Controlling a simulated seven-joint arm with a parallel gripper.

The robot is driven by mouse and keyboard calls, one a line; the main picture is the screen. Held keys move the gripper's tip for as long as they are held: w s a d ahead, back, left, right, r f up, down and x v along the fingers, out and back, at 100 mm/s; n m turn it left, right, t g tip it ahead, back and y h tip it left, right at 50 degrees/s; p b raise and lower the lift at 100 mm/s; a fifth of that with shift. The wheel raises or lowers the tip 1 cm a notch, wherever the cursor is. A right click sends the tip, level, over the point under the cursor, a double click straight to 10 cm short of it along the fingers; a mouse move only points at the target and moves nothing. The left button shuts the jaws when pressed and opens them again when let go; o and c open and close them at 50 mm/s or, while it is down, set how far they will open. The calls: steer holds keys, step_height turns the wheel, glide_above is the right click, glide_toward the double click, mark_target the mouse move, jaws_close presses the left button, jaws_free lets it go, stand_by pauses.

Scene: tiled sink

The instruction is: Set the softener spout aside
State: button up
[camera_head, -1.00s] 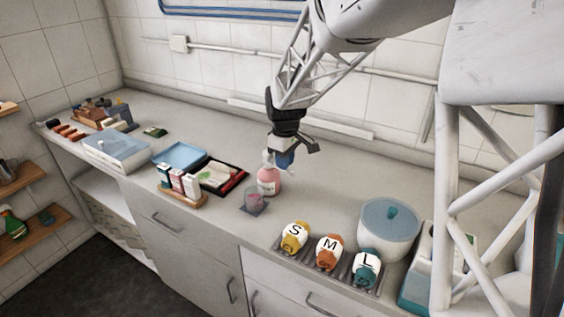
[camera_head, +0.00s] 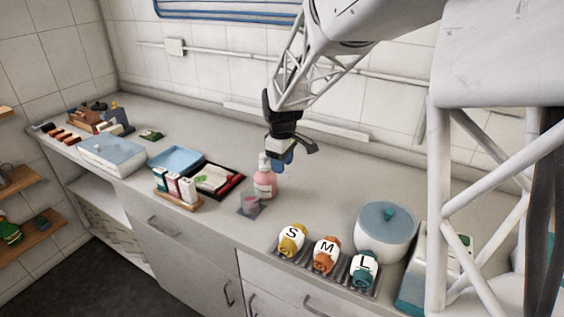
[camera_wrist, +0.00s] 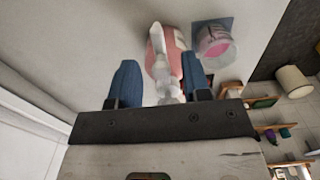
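The softener bottle (camera_head: 265,187) is pink with a pale label and stands upright on the counter. Its white spout (camera_head: 264,160) is on top, and in the wrist view the spout (camera_wrist: 163,68) lies between my two blue fingertips. My gripper (camera_head: 283,160) is beside the spout, at the bottle's upper right in the head view. In the wrist view, my gripper (camera_wrist: 160,80) is open, with a clear gap on the left side of the spout; the right fingertip is close to it or touching, I cannot tell which.
A black tray (camera_head: 233,187) and a rack of small cartons (camera_head: 181,202) are to the left. Bottles marked S, M, L (camera_head: 325,254) and a lidded pot (camera_head: 385,235) are at the right.

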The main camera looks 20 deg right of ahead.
steer(key=shift+r, duration=3.9)
steer(key=shift+s+r, duration=0.15)
steer(key=shift+s, duration=0.3)
steer(key=s+a+r+m+t, duration=0.1)
steer(key=s+m, duration=0.8)
steer(key=s, duration=2.5)
steer(key=shift+a+t, duration=0.7)
steer(key=shift+t, duration=0.1)
